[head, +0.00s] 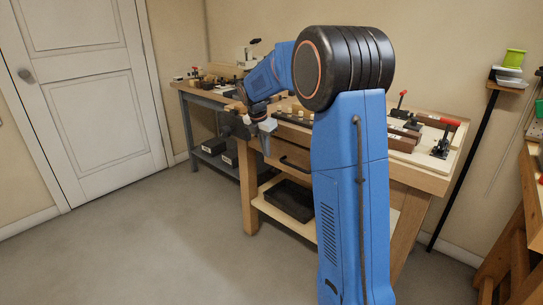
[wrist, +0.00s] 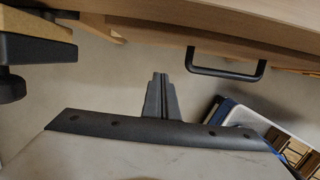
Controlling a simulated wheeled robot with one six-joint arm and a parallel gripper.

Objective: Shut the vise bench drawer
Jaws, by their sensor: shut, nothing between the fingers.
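The wooden workbench (head: 425,178) stands behind my blue arm. Its drawer front (wrist: 235,38) shows in the wrist view as a pale wooden strip with a black bar handle (wrist: 226,72). The handle also shows in the head view (head: 294,164), just right of my gripper. How far the drawer stands out cannot be told, as my arm hides much of it. My gripper (head: 266,150) is shut and empty in front of the bench. In the wrist view its fingers (wrist: 159,78) point toward the drawer front, left of the handle and apart from it.
A dark vise with a wooden jaw (wrist: 36,26) juts out left of my gripper. A black tray (head: 289,199) lies on the bench's lower shelf. A grey bench (head: 203,122) is behind at left. The floor (head: 150,235) at left is clear.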

